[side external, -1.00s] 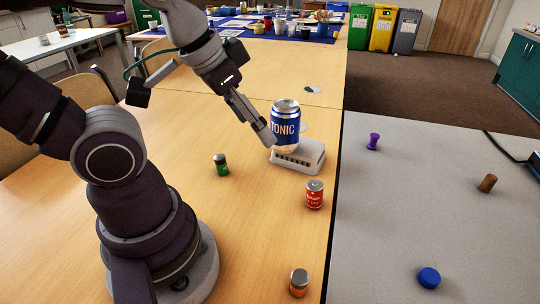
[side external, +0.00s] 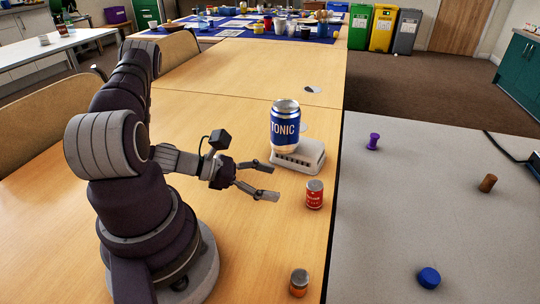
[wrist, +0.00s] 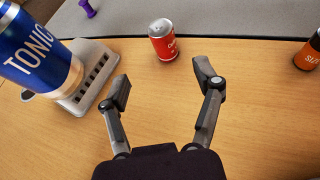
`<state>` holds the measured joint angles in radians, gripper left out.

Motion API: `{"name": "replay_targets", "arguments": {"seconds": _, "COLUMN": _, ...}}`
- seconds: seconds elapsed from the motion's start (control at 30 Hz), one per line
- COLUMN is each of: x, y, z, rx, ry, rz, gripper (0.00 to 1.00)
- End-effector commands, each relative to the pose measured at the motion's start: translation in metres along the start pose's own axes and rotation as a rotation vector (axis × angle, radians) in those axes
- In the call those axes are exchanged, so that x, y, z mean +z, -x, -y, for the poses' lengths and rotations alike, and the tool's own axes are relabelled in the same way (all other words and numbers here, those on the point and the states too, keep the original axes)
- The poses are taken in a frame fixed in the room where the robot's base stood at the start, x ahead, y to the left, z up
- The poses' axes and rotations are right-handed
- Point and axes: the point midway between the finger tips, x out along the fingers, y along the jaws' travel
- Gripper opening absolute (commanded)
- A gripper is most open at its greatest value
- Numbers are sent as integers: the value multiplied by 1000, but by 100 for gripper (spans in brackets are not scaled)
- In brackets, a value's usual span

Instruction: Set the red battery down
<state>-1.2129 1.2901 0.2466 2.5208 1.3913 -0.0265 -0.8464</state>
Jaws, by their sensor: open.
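A small red cylinder with a silver top (side external: 314,195) stands upright on the wooden table, near its right edge. In the wrist view it looks like a drink can (wrist: 163,42), and I see no other red battery. My gripper (side external: 268,181) is low over the table to its left, pointing toward it. The jaws are open and empty. In the wrist view the red cylinder is beyond the fingertips (wrist: 165,84), roughly in line with the gap and touching neither finger.
A blue tonic can (side external: 285,127) stands on a grey slotted block (side external: 312,158) close beside my upper finger. An orange battery (side external: 299,283) stands toward the front. On the grey surface at right are a purple pin (side external: 373,141), a cork (side external: 488,183) and a blue cap (side external: 429,277).

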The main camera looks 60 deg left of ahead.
Motion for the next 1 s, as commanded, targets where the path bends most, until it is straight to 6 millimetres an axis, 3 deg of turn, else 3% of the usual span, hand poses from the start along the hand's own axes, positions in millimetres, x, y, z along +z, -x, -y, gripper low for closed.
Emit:
{"name": "replay_targets", "arguments": {"seconds": 0.6, "x": -2, "y": -97, "z": 6, "rx": -6, "ry": -10, "rz": 2, "gripper": 66}}
{"name": "replay_targets", "arguments": {"seconds": 0.83, "x": -2, "y": -100, "z": 5, "rx": -2, "ry": -6, "rz": 1, "gripper": 66}}
{"name": "replay_targets", "arguments": {"seconds": 1.0, "x": -2, "y": -99, "z": 5, "rx": -3, "ry": -7, "rz": 1, "gripper": 45}}
